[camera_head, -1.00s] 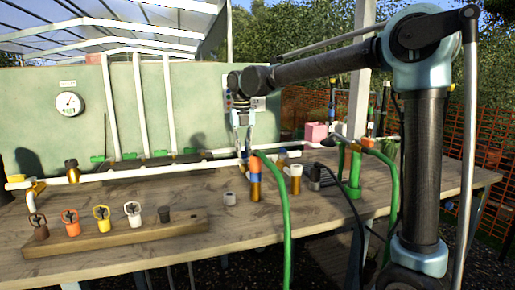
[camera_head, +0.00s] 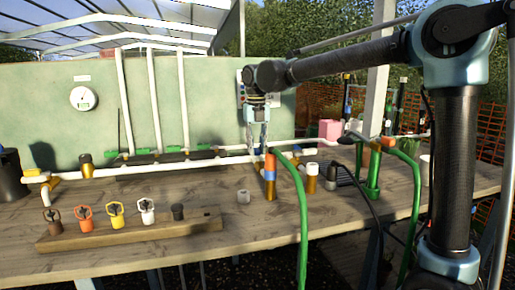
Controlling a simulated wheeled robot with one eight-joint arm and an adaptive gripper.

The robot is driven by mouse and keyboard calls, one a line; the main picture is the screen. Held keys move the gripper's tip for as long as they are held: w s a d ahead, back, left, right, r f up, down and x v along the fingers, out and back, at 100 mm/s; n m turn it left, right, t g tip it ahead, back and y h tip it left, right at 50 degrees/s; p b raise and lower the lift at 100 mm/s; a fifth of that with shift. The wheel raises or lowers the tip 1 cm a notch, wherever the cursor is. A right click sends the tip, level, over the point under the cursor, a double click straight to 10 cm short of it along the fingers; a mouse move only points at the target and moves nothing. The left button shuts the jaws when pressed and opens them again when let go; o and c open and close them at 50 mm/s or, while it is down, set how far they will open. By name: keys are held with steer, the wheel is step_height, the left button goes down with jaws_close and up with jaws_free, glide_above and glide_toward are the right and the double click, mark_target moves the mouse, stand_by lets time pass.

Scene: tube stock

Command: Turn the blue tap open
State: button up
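A short brass upright (camera_head: 270,192) stands on the wooden bench with a blue part (camera_head: 269,176) round it and an orange top. This blue part is the clearest blue fitting I see; I cannot make out a tap handle on it. My gripper (camera_head: 257,143) points down beside the white pipe, up and slightly left of the upright in the picture. Its fingertips are small and pale against the pipe, so I cannot tell whether they are apart or touching something. I see nothing held.
A wooden board (camera_head: 195,228) with coloured handles lies at the bench's front left. A green hose (camera_head: 302,225) hangs over the front edge by the upright. White pipes (camera_head: 100,172) run along the back. The bench (camera_head: 120,195) behind the board is mostly clear.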

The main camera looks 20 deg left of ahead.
mark_target(256, 149)
stand_by(0.3)
step_height(256, 149, up, 12)
stand_by(0.6)
stand_by(0.4)
